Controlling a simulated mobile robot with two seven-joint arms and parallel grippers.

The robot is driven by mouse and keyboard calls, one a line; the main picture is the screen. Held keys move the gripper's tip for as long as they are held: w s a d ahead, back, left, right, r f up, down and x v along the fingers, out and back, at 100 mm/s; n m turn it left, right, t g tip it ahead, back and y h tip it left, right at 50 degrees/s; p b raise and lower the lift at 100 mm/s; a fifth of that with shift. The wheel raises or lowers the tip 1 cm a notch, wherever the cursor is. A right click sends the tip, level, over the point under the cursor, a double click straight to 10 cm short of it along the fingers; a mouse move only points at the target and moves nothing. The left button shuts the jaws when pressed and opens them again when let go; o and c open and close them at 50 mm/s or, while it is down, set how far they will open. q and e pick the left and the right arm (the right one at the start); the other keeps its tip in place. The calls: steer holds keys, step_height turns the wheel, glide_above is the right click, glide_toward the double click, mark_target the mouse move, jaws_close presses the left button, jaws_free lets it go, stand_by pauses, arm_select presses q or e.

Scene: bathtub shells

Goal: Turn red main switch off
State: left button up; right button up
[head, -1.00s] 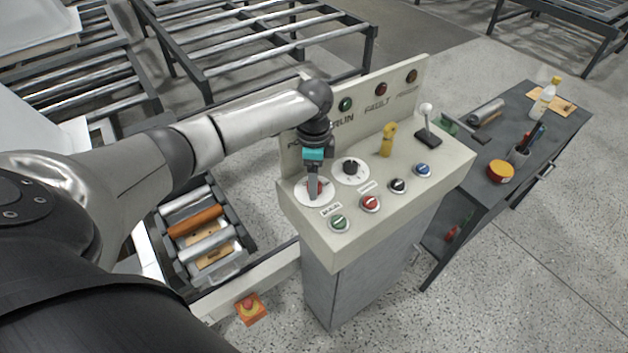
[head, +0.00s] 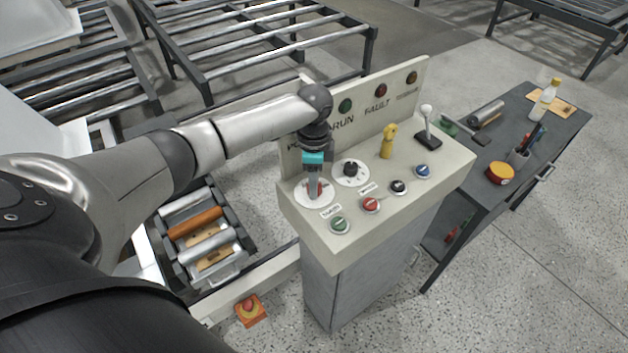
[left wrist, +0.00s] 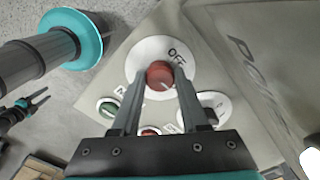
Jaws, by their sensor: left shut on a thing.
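The red main switch (head: 319,190) is a round knob on a white disc at the left end of the control panel's top. My left gripper (head: 314,187) points down over it, with its fingers on either side. In the left wrist view, the red knob (left wrist: 160,74) sits between the fingertips of my left gripper (left wrist: 158,88), shut on it. The word OFF shows on the disc, up and right of the knob. The knob's pale mark points down and right, away from OFF. A small dark two-pronged shape, seemingly my right gripper (left wrist: 28,104), shows at the left edge.
A black dial (head: 350,168) is beside the switch. Green (head: 340,224), red (head: 371,204), black (head: 398,186) and blue (head: 422,170) knobs line the front. A yellow handle (head: 388,142) and a lever (head: 427,126) stand farther right. The upright panel rises behind.

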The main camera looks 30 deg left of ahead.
arm_select(q)
jaws_close()
steer(key=shift+r+n+p, duration=0.15)
steer(key=shift+n+p, duration=0.45)
steer(key=shift+p, duration=0.4)
steer(key=n+p, duration=0.4)
steer(key=p, duration=0.1)
steer(key=shift+d, duration=0.1)
steer(key=n+p, duration=0.2)
steer(key=n, duration=0.1)
steer(key=n+p, duration=0.2)
steer(key=n, duration=0.2)
steer(key=shift+p, duration=0.3)
steer(key=n+p, duration=0.1)
steer(key=n, duration=0.1)
steer(key=shift+n, duration=0.4)
steer(key=shift+n+p, duration=0.45)
steer(key=shift+n, duration=0.95)
steer(key=shift+w, duration=0.1)
